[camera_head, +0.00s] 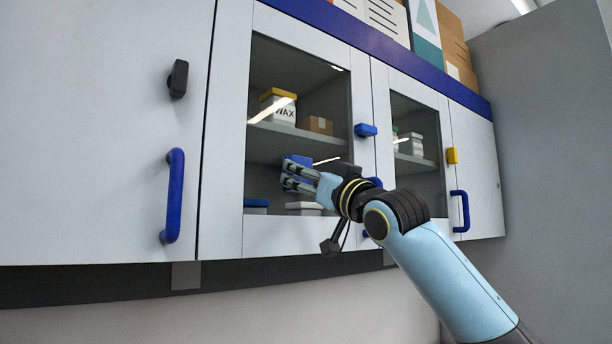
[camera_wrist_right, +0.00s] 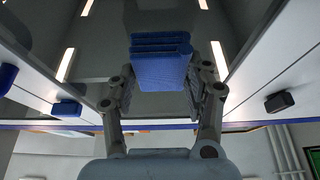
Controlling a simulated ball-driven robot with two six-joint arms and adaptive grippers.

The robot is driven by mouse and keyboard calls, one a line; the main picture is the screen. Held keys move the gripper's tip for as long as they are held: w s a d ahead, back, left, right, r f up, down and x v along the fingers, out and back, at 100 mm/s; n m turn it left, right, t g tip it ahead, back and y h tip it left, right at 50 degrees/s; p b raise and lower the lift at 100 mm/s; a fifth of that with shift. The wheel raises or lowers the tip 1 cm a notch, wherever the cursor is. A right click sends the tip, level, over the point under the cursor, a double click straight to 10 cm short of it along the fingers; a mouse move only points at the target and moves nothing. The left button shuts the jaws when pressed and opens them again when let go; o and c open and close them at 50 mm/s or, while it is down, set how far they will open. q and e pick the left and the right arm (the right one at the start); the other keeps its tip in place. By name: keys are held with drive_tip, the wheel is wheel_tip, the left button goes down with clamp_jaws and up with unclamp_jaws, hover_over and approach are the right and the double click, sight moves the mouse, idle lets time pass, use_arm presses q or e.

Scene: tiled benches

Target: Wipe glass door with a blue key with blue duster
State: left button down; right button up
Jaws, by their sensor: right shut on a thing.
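The glass door with the blue key (camera_head: 306,65) is shut, a white-framed grey pane in the middle of the head view. Its blue key (camera_head: 366,130) sits on the right side of its frame. My right gripper (camera_head: 287,175) is in front of the lower part of this pane, shut on the blue duster (camera_head: 298,161). In the right wrist view the ribbed blue duster (camera_wrist_right: 160,70) sits between the two fingers (camera_wrist_right: 160,88), close to the glass. I cannot tell whether it touches the pane. My left gripper is not in view.
A second glass door (camera_head: 412,120) with a yellow key (camera_head: 452,156) is to the right. A solid door with a black key (camera_head: 178,79) and blue handle (camera_head: 174,196) is to the left. Behind the glass stand a wax tub (camera_head: 283,112) and brown box (camera_head: 318,125).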

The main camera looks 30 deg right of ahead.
drive_tip(key=d+b, duration=0.1)
drive_tip(key=d, duration=0.6)
drive_tip(key=shift+w, duration=0.3)
idle(0.7)
drive_tip(key=s+b, duration=0.5)
drive_tip(key=b, duration=0.2)
drive_tip(key=shift+d, duration=0.15)
